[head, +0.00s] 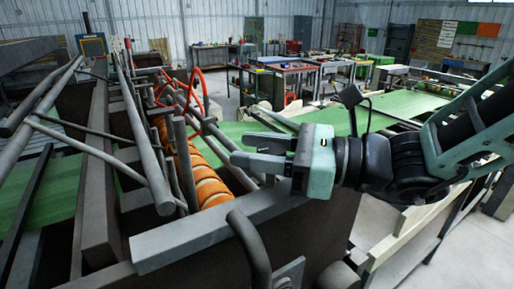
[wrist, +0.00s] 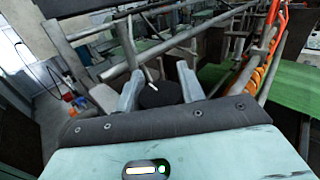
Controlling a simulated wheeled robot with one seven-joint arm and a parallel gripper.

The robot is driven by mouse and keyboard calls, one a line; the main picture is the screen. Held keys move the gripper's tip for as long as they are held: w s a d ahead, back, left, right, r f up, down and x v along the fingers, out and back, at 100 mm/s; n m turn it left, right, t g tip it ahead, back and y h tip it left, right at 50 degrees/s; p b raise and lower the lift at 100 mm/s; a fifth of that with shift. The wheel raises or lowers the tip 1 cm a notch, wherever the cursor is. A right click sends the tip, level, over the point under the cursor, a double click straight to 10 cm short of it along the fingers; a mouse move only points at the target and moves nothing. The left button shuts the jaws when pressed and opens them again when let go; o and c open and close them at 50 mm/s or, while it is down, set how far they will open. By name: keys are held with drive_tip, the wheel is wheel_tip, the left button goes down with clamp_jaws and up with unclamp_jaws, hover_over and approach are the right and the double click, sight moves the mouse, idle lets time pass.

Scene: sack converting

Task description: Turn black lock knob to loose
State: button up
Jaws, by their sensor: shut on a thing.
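The black lock knob (wrist: 160,94) is round and dark, with a small pale pointer mark at its far edge in the wrist view. My gripper (wrist: 160,76) has one finger on each side of it and is shut on it. In the head view my gripper (head: 238,153) reaches in from the right, level, over the machine's near frame. The knob is hidden in the head view. I cannot tell from the mark which setting the knob is at.
Grey bars and rods (head: 145,140) crowd the machine left of my gripper. Orange rollers (head: 208,185) lie below, with red hoses behind. A grey frame beam (head: 215,225) and a curved handle (head: 250,245) stand close in front. Green belt (head: 340,120) extends behind.

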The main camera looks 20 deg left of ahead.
drive_tip(key=shift+g, duration=0.3)
drive_tip(key=n+g, duration=0.2)
drive_tip(key=g, duration=0.1)
drive_tip(key=shift+s+d+r+n+h, duration=0.1)
drive_tip(key=shift+n+h, duration=0.2)
drive_tip(key=shift+h, duration=0.1)
drive_tip(key=shift+s+d+n+g+h+p, duration=0.15)
drive_tip(key=shift+n+g+h+p, duration=0.35)
drive_tip(key=shift+n+g, duration=0.6)
drive_tip(key=shift+s+a+n+g+h+p, duration=0.25)
drive_tip(key=shift+n+g+h, duration=0.35)
drive_tip(key=shift+g, duration=0.9)
drive_tip(key=shift+d, duration=0.25)
drive_tip(key=o, duration=1)
drive_tip(key=shift+c, duration=0.2)
drive_tip(key=shift+w+d, duration=0.1)
